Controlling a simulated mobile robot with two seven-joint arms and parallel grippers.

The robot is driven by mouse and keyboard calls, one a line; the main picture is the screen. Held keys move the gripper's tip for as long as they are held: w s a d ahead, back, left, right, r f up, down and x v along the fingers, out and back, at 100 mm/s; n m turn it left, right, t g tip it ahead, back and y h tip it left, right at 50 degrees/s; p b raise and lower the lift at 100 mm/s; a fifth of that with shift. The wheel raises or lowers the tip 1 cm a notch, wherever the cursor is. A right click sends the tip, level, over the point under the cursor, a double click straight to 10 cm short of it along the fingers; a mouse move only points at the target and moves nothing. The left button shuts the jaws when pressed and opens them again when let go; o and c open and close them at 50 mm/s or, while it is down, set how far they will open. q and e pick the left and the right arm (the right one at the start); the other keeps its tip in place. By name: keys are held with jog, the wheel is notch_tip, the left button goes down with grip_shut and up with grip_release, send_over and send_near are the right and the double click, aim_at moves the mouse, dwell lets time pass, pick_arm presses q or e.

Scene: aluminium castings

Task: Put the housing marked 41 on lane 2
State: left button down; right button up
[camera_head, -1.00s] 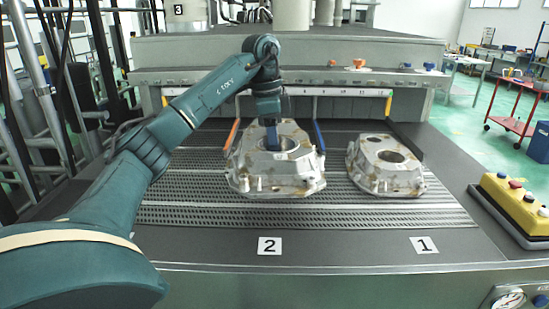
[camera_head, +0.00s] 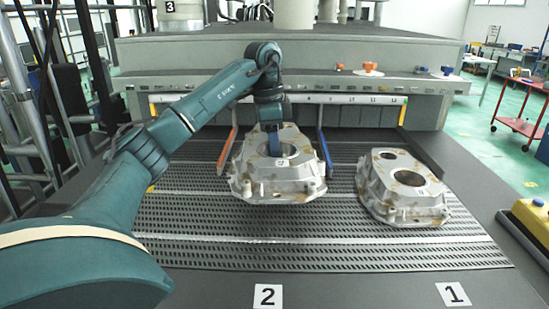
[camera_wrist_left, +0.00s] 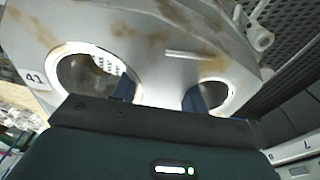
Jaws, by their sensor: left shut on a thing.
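The housing marked 41 (camera_head: 245,180) is a grey cast part with brownish stains, over the perforated belt in line with the lane 2 sign (camera_head: 268,296). In the left wrist view the housing (camera_wrist_left: 165,35) carries a 41 label beside a round opening. My left gripper (camera_head: 276,145) is shut on it from above; the wrist view shows its fingers (camera_wrist_left: 160,95) at two openings. The housing looks slightly above the belt, but its underside is hidden. My right gripper is not in view.
A second housing (camera_head: 403,203) sits on the belt behind the lane 1 sign (camera_head: 453,294). An orange rail (camera_head: 227,150) and a blue rail (camera_head: 324,152) flank the held housing toward the back. A yellow control box (camera_head: 528,221) stands at right. The belt's front is clear.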

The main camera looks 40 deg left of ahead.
pick_arm(q)
jog(key=shift+f+p, duration=0.5)
jog(key=shift+f, duration=3.45)
jog(key=c, duration=0.7)
grip_release()
jog(key=shift+s+f, duration=0.1)
jog(key=shift+c, duration=0.2)
jog(key=r, duration=0.8)
jog(key=s+a+r+b, duration=0.1)
jog(key=r, duration=0.3)
jog(key=shift+f, duration=0.1)
